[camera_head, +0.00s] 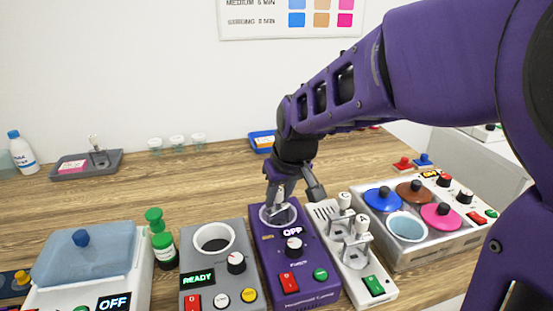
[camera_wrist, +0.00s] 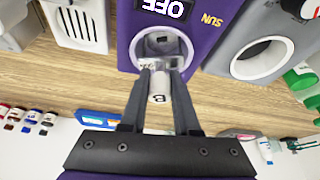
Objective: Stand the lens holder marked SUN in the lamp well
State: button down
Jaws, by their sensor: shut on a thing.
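My gripper (camera_head: 280,203) points down at the well of the purple lamp unit (camera_head: 305,262). It is shut on a pale lens holder (camera_wrist: 160,88) with a white knob end; a dark mark shows on the knob, but I cannot read it surely. In the wrist view the holder's lower part is at the ring of the lamp well (camera_wrist: 139,52), apparently within it; whether it rests on the bottom is hidden. The lamp display (camera_head: 292,231) reads OFF. Orange SUN lettering (camera_wrist: 211,19) is on the lamp housing. More holders (camera_head: 346,203) with lettered white knobs stand in a white rack (camera_head: 372,289).
Left of the lamp is a grey unit (camera_head: 222,285) with an open well and a READY display. A green-capped bottle (camera_head: 161,246) and a blue-lidded unit (camera_head: 85,258) stand farther left. A pot unit (camera_head: 437,252) with coloured lids is at right.

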jog(key=shift+f, duration=0.3)
dwell(0.4)
jog(key=c, duration=0.6)
grip_release()
jog(key=shift+o, duration=0.3)
jog(key=o, duration=0.3)
jog(key=shift+r, duration=0.1)
jog(key=shift+r+p, duration=2.35)
jog(key=shift+r, duration=0.65)
